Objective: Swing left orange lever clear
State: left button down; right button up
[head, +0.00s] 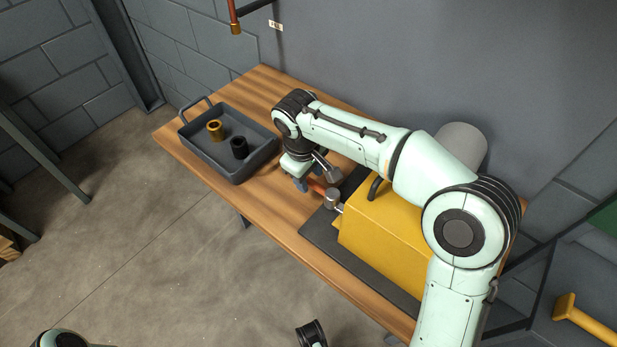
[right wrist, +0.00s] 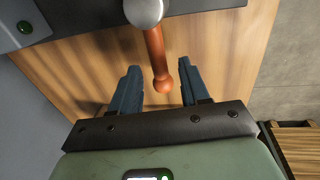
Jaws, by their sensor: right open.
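The orange lever (head: 317,187) sticks out from a silver round hub at the left end of the yellow casing (head: 385,240). In the right wrist view the lever (right wrist: 156,55) runs down from the silver hub (right wrist: 144,10) and ends in a rounded knob. My right gripper (head: 302,184) is at the lever. In the right wrist view its two blue-grey fingers (right wrist: 159,68) are open, one on each side of the lever's knob end, with a visible gap on both sides. My left gripper is not in view.
A dark tray (head: 190,143) on the wooden table (head: 262,88) holds a brass ring piece (head: 215,130) and a black one (head: 239,147). The casing stands on a dark mat (head: 322,240). A black handle (head: 375,188) is on the casing. Bare tabletop lies between tray and mat.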

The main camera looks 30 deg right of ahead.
jog(key=shift+f, duration=0.35)
grip_shut()
